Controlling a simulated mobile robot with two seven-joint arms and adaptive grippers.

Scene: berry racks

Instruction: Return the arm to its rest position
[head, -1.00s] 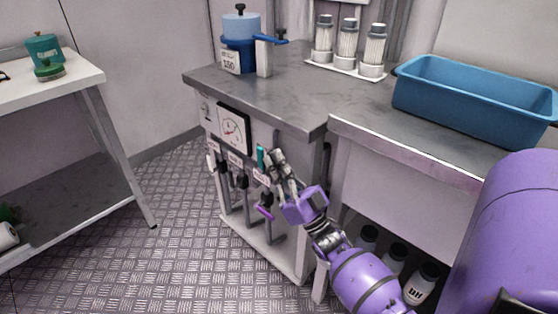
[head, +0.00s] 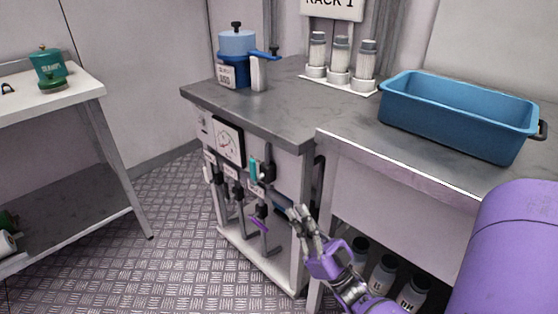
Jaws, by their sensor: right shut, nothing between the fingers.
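My right gripper (head: 300,216) is in front of the cabinet's right part, below the worktop edge. It is shut and empty, with its purple arm coming up from the bottom. It appears apart from the valve handles on the cabinet front. A teal handle (head: 253,170) stands upright beside a dark fitting, up and left of the gripper. A purple handle (head: 258,224) sits lower on the pipes, left of the gripper. My left gripper is not in view.
A blue tub (head: 455,122) stands on the right worktop. A blue pot (head: 236,62) and several capped white tubes (head: 339,62) stand farther back. White bottles (head: 383,275) stand under the right worktop. A white side table (head: 45,100) is at left; the metal floor (head: 150,265) between is clear.

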